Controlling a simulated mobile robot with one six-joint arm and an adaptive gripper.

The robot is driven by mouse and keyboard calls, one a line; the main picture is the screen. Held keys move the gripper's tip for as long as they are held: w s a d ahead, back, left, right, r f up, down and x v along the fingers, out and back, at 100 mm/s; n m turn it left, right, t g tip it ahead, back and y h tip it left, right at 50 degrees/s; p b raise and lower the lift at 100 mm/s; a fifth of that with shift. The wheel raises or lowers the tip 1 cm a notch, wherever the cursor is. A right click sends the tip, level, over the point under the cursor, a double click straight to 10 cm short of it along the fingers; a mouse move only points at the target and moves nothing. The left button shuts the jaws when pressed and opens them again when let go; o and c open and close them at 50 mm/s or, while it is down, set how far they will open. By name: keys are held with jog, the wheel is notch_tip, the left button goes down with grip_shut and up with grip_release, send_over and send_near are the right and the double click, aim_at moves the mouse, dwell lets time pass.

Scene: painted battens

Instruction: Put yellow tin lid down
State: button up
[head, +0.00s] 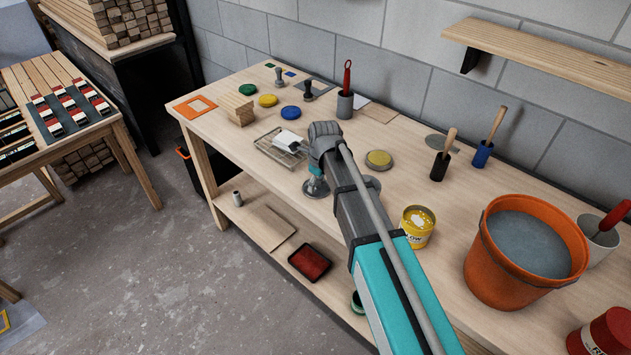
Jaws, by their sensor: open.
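The yellow tin lid (379,159), a round disc with a yellow middle and a paler rim, appears to lie flat on the bench right of my wrist. Nothing is touching it from above. The open yellow tin (417,225) stands nearer on the bench, with yellow paint around its top. My gripper (316,188) points down over the bench, left of the lid and apart from it. It is open, and I see nothing held in it. My arm and wrist partly hide it and the bench beneath.
On the bench (345,208) stand an orange bucket (525,255), a wire rack with a white block (288,140), a grey cup with a red-handled tool (345,104), and brushes (484,150). Green, yellow and blue discs (290,112) lie farther back. A wall shelf (540,48) overhangs the right.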

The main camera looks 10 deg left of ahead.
aim_at(321, 189)
notch_tip(321, 189, up, 12)
jog(key=d+p, duration=0.1)
jog(key=p, duration=1.1)
jog(key=shift+s+d, duration=0.2)
jog(key=shift+s, duration=0.05)
dwell(0.7)
jog(key=s+d+n, duration=0.1)
jog(key=d+n, duration=0.2)
jog(key=d, duration=0.2)
jog(key=s+d+n, duration=0.2)
jog(key=d+n, duration=0.2)
jog(key=d, duration=0.2)
jog(key=s+d+n, duration=0.2)
jog(key=d+n, duration=0.1)
jog(key=d, duration=0.3)
jog(key=shift+d+n+h, duration=0.1)
jog(key=shift+n+h, duration=0.2)
jog(key=shift+h, duration=0.1)
jog(key=shift+s+d+n+h, duration=0.1)
jog(key=shift+s+d+n, duration=1.3)
jog(key=shift+d+n, duration=0.7)
jog(key=shift+s+d+n+h, duration=0.1)
jog(key=shift+s+d+n, duration=1.45)
jog(key=shift+d, duration=0.95)
jog(key=shift+s+d+n+h, duration=0.1)
jog(key=shift+s+d+n, duration=1.2)
jog(key=shift+d+n, duration=0.85)
jog(key=shift+d, duration=0.15)
